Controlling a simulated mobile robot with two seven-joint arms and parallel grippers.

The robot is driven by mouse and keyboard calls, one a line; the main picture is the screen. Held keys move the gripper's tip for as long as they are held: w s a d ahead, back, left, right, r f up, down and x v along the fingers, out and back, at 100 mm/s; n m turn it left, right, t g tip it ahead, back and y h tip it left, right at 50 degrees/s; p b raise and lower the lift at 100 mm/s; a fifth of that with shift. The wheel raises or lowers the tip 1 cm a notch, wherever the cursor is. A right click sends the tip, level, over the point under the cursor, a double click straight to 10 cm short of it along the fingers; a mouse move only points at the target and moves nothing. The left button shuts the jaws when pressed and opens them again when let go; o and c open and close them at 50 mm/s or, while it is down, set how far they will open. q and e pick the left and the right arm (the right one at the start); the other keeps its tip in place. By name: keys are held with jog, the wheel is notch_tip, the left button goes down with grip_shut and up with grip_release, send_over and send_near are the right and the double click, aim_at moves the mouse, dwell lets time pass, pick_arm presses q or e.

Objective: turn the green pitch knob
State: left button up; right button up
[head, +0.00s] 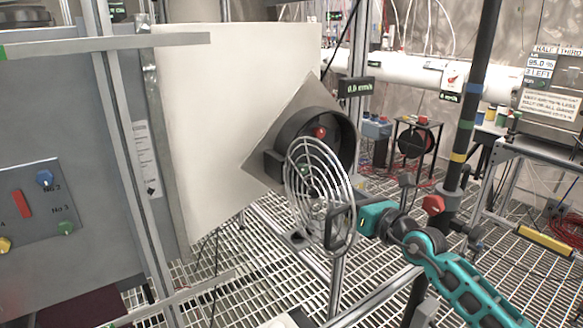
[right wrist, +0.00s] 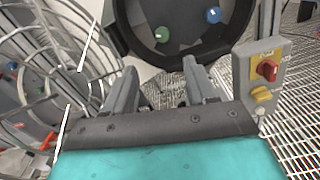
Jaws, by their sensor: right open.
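A small green knob (right wrist: 162,34) sits inside a dark round housing (right wrist: 130,50) in the right wrist view, beside a blue knob (right wrist: 213,14). In the head view the green knob (head: 305,169) shows through a wire guard (head: 313,180) that stands in front of the housing (head: 343,125). A red knob (head: 320,132) is also inside. No pitch label is readable. My right gripper (head: 338,228) is beside the guard at the housing's lower right in the head view. Its fingers (right wrist: 160,68) are open and empty, below the green knob in the wrist view and apart from it. My left gripper is out of view.
The wire guard (right wrist: 60,65) fills the left of the wrist view, close to my fingers. A grey box (right wrist: 263,95) with a red switch stands at right. A dark post (head: 468,110) stands near my right arm.

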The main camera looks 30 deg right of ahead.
jog(key=w+b, duration=0.2)
jog(key=w, duration=1.1)
jog(key=shift+w+a, duration=0.25)
jog(key=shift+a, duration=0.1)
grip_shut()
